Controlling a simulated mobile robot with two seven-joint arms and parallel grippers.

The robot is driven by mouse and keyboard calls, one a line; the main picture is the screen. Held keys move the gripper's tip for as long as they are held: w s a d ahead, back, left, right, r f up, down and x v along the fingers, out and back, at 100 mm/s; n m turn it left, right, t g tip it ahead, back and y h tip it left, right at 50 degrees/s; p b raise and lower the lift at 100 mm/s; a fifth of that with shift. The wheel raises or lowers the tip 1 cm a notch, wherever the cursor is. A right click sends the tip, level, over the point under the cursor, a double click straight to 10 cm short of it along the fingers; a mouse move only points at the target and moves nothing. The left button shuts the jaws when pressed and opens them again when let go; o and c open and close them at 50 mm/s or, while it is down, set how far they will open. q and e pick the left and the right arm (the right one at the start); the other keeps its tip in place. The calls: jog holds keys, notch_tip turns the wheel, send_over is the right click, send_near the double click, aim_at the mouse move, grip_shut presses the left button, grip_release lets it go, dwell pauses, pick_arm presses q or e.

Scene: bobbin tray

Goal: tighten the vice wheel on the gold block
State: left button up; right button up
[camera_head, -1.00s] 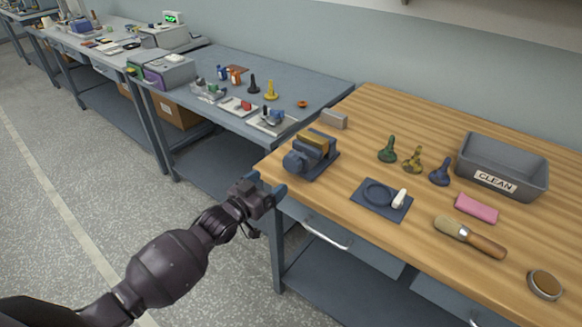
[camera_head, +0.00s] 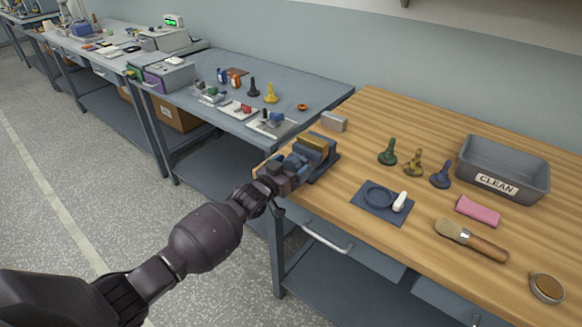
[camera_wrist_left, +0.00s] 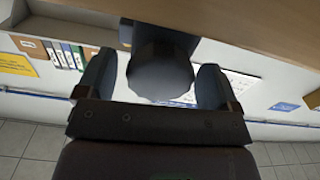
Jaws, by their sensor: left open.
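The blue vice (camera_head: 323,160) stands at the near left corner of the wooden bench, with the gold block (camera_head: 313,143) between its jaws. My left gripper (camera_head: 287,173) is at the vice's front, where the wheel is, and hides most of it in the head view. In the left wrist view the dark round wheel (camera_wrist_left: 160,75) sits between the two fingers of my left gripper (camera_wrist_left: 160,88). The fingers are open, with a visible gap on each side of the wheel. My right gripper is in neither view.
The wooden bench (camera_head: 360,125) holds a grey block (camera_head: 334,121), a dark mat (camera_head: 368,207) with a ring, several bobbin-like pieces, a CLEAN bin (camera_head: 545,182), a pink cloth (camera_head: 478,211) and a brush (camera_head: 470,240). A grey table (camera_head: 310,92) adjoins at the left.

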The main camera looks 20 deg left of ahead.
pick_arm(q)
jog(key=c, duration=0.9)
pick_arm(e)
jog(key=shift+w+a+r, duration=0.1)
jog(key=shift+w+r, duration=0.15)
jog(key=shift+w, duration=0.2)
pick_arm(q)
jog(key=m, duration=0.3)
jog(key=shift+p, duration=0.3)
jog(key=m, duration=0.2)
jog(key=shift+m, duration=0.3)
jog(key=m, duration=0.4)
jog(key=shift+m, duration=2.5)
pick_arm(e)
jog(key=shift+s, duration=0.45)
